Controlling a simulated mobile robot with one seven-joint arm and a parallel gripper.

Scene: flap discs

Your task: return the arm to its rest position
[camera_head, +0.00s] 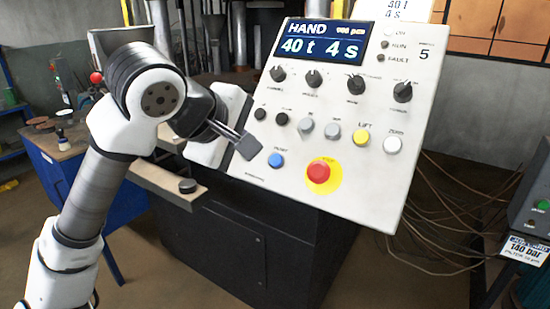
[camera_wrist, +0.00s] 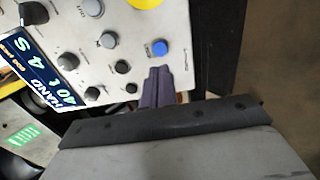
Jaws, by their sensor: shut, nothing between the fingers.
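My arm stands at the left of the head view, bent at the elbow, with its white and dark links in front of the control panel. My gripper (camera_head: 248,146) is shut and empty, and its fingertips are close to the panel's lower left. In the wrist view my gripper (camera_wrist: 157,72) points at the panel just below the blue button (camera_wrist: 159,48). The blue button also shows in the head view (camera_head: 276,160), right of the fingertips. I cannot tell whether the fingertips touch the panel face.
The tilted control panel (camera_head: 300,192) carries knobs, buttons and a red stop button (camera_head: 318,172). Its display (camera_head: 324,46) reads HAND, 40 t, 4 s. A ledge (camera_head: 150,182) with a dark disc (camera_head: 187,186) is below my arm. A blue bench (camera_head: 60,180) stands left; cables lie right.

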